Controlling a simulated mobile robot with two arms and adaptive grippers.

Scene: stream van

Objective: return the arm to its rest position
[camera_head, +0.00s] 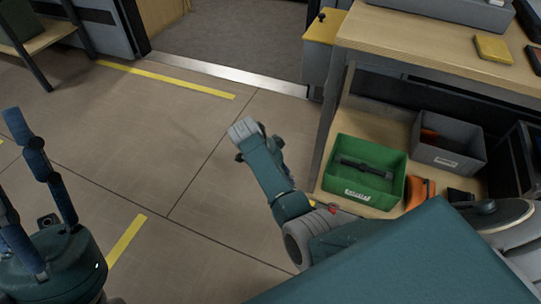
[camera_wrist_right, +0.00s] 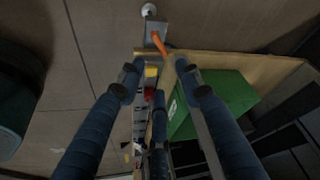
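My right arm (camera_head: 265,170) comes in from the lower right in the head view and is bent, with its visible end over the floor left of the shelf. My right gripper is not clearly seen there. In the right wrist view my right gripper (camera_wrist_right: 158,84) has its blue fingers spread apart, with nothing held between them. My left gripper (camera_head: 24,158) stands at the lower left of the head view. Its blue fingers point up and are apart, with no object between them; part of it is cut off by the picture edge.
A green bin (camera_head: 340,188) with a dark item stands on the low shelf beside my right arm, next to a grey bin (camera_head: 465,158). A wooden table (camera_head: 430,45) holds a yellow item (camera_head: 493,48). The tiled floor (camera_head: 150,130) between my arms is clear.

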